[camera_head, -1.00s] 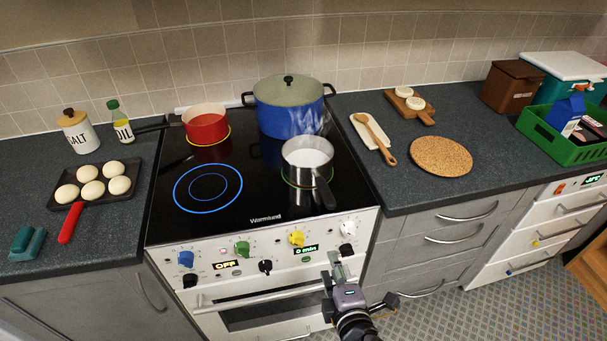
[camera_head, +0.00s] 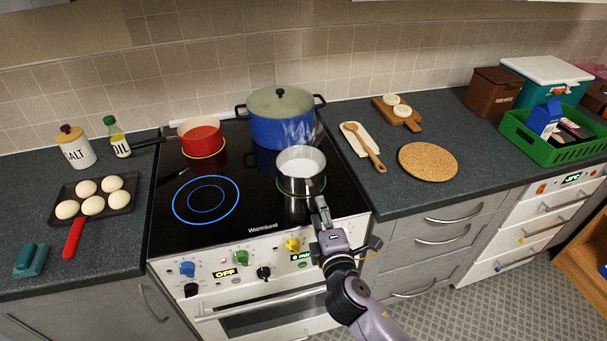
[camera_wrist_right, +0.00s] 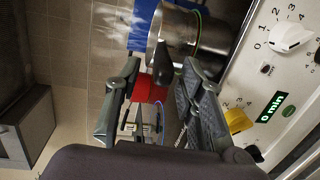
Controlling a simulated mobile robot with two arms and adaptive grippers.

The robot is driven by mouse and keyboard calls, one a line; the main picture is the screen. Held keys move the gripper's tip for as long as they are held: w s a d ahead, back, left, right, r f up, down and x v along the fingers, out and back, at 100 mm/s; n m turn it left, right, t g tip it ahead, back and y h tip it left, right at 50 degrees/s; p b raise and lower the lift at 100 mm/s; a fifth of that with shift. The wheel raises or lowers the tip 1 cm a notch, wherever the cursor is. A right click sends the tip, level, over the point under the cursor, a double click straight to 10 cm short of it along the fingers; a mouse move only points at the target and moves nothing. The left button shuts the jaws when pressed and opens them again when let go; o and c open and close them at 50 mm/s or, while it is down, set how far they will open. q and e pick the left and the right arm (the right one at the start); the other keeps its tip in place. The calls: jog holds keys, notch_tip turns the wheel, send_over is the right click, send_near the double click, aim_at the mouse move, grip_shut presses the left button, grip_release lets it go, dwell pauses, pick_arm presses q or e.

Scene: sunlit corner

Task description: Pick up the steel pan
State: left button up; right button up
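The steel pan (camera_head: 298,185) stands on the front right ring of the black hob, with whitish contents and steam above it. Its dark handle points to the front and is mostly hidden in the head view behind my right gripper (camera_head: 320,208). In the right wrist view, the pan (camera_wrist_right: 205,35) is just beyond the fingertips. The handle (camera_wrist_right: 187,78) shows between the fingers of my right gripper (camera_wrist_right: 155,85), closer to the right-hand finger. The fingers are apart; I cannot tell whether one touches the handle. My left gripper is not in view.
A blue pot (camera_head: 283,125) stands close behind the pan, and a red pan (camera_head: 201,138) is at back left. The front left ring (camera_head: 206,200) glows blue and is empty. A round cork mat (camera_head: 428,162) lies clear on the right counter. Knobs line the stove front.

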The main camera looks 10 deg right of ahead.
aim_at(316, 189)
jog(key=w, duration=0.1)
jog(key=w+p, duration=0.1)
jog(key=w, duration=0.1)
jog(key=w+d, duration=0.1)
jog(key=w, duration=0.1)
jog(key=shift+f+p, duration=0.35)
jog(key=shift+f, duration=0.05)
jog(key=shift+w+f, duration=0.1)
jog(key=shift+w, duration=0.25)
jog(key=shift+s, duration=0.1)
grip_shut()
dwell(0.4)
